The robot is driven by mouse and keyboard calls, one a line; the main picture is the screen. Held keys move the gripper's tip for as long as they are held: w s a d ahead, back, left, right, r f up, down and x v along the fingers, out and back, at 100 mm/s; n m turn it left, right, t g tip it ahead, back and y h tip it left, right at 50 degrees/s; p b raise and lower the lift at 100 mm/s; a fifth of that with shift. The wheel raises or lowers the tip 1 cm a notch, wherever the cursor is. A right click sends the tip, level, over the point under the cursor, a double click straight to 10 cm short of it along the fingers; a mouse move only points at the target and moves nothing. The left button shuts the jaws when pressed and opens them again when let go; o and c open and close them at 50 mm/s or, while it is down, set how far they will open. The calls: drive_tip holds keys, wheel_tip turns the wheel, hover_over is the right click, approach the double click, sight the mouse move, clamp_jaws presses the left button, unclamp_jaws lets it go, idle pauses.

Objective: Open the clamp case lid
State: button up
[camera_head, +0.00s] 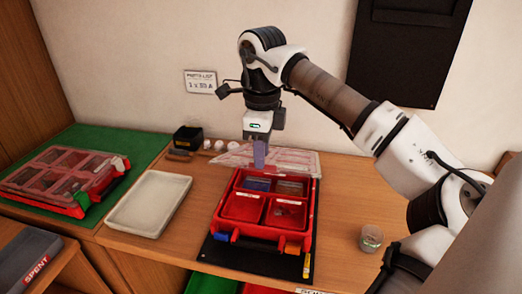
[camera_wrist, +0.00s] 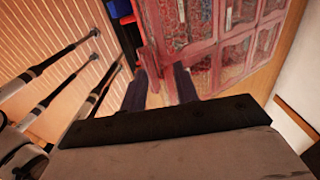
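A red case (camera_head: 227,235) with several compartments stands on a dark mat on the wooden table, with orange and blue latches at its front. Its clear, pinkish lid (camera_head: 300,163) is swung up and back behind the tray, leaving the compartments uncovered. My gripper (camera_head: 259,165) points down at the lid, over the back of the case. In the wrist view the fingers (camera_wrist: 160,90) stand apart, with the pink lid frame (camera_wrist: 151,62) between or just beyond them. I cannot tell whether they touch it.
Another red case (camera_head: 62,172) with a clear cover lies shut on a green mat at left. A pale empty tray (camera_head: 150,203) lies between the cases. A small clear cup (camera_head: 371,238) stands at right. A black box (camera_head: 187,137) and small white jars stand near the wall.

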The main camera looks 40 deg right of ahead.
drive_tip(key=w+d+r+p, duration=0.2)
drive_tip(key=r, duration=0.5)
drive_tip(key=w+d+r+p, duration=0.2)
drive_tip(key=d+r, duration=0.1)
drive_tip(key=r, duration=0.4)
drive_tip(key=shift+w+d+r, duration=0.15)
drive_tip(key=shift+w+d, duration=0.05)
drive_tip(key=shift+w, duration=0.15)
idle(0.8)
idle(0.6)
